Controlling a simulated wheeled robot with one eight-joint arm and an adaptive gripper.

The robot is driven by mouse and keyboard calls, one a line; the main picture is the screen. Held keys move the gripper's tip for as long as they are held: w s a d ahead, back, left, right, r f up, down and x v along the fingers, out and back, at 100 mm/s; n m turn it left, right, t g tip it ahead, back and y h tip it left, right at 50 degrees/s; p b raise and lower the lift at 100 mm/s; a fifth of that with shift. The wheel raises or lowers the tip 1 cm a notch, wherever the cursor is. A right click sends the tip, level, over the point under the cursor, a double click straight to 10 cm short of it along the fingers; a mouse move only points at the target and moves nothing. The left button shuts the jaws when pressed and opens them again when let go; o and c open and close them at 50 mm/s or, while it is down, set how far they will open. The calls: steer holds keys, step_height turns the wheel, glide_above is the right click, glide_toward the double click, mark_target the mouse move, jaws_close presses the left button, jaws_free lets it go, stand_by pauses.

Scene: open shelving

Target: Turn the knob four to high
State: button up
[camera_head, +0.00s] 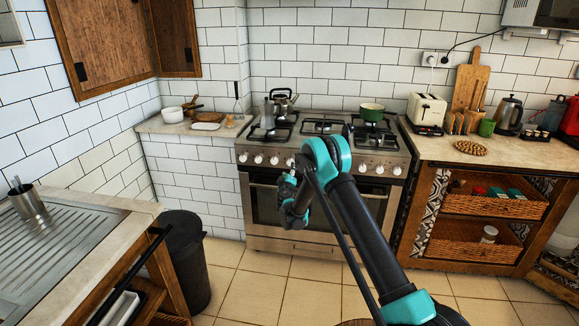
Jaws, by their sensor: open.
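The stove (262,205) stands against the back wall with a row of white knobs along its front panel. Counting from the left, the fourth visible knob (289,162) is just left of my arm's elbow. Several others show on either side, such as the far-left knob (243,157) and the far-right knob (396,171). My arm may hide part of the row. No knob numbers or settings are readable. My gripper (288,212) is open and seems empty, in front of the oven door and below the knobs, apart from them. Its fingers are small and partly unclear.
A moka pot (268,114), a kettle (283,101) and a green pot (372,112) are on the stovetop. A black bin (187,262) stands at left. A wooden counter unit (470,151) adjoins the stove at right. Tiled floor is clear before the oven.

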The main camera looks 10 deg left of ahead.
mark_target(289, 163)
steer(key=w, duration=0.6)
steer(key=shift+w+a, duration=0.25)
steer(key=c, duration=1.2)
steer(key=shift+o, duration=0.2)
steer(key=n, duration=0.6)
steer(key=shift+a+g, duration=0.1)
steer(key=shift+g, duration=0.3)
steer(key=n+h, duration=0.1)
steer(key=n, duration=0.2)
steer(key=shift+n, duration=1.8)
